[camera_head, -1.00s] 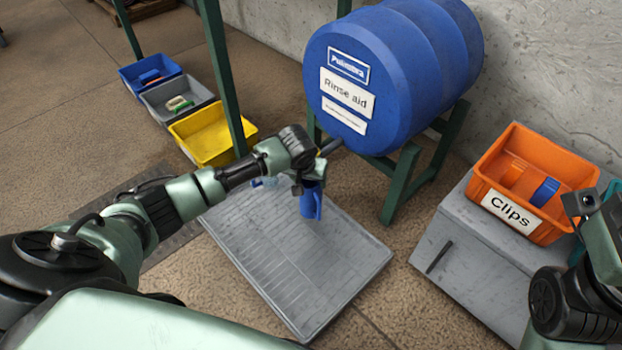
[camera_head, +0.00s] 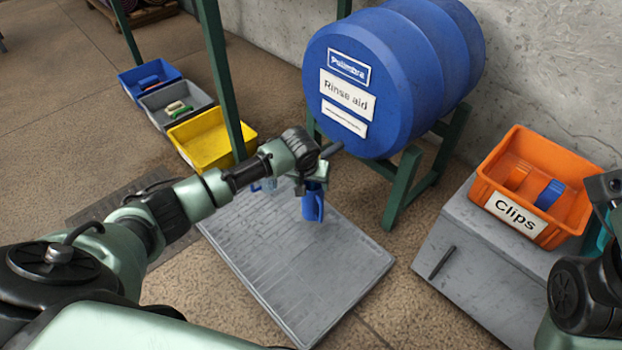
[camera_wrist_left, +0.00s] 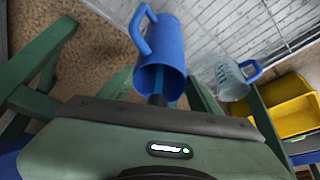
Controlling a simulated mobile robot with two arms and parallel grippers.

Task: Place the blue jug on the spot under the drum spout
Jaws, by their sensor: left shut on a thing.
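The blue jug (camera_head: 313,205) is held by my left gripper (camera_head: 312,181), which is shut on it, above the grey slatted mat (camera_head: 290,270). In the left wrist view the jug (camera_wrist_left: 165,45) shows its handle and part of its open mouth. The blue drum (camera_head: 355,85), labelled "Rinse aid", lies on a green stand. Its dark spout (camera_head: 332,149) shows just above the gripper. The spot under the spout cannot be made out. My right gripper (camera_head: 606,188) is only partly in view at the right edge; its fingertips are unclear.
A clear jug with a blue handle (camera_wrist_left: 235,78) is beside the blue jug, partly hidden by my arm in the head view. Yellow (camera_head: 212,140), grey (camera_head: 178,107) and blue (camera_head: 150,78) bins stand at left. An orange "Clips" bin (camera_head: 535,185) sits on a grey box.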

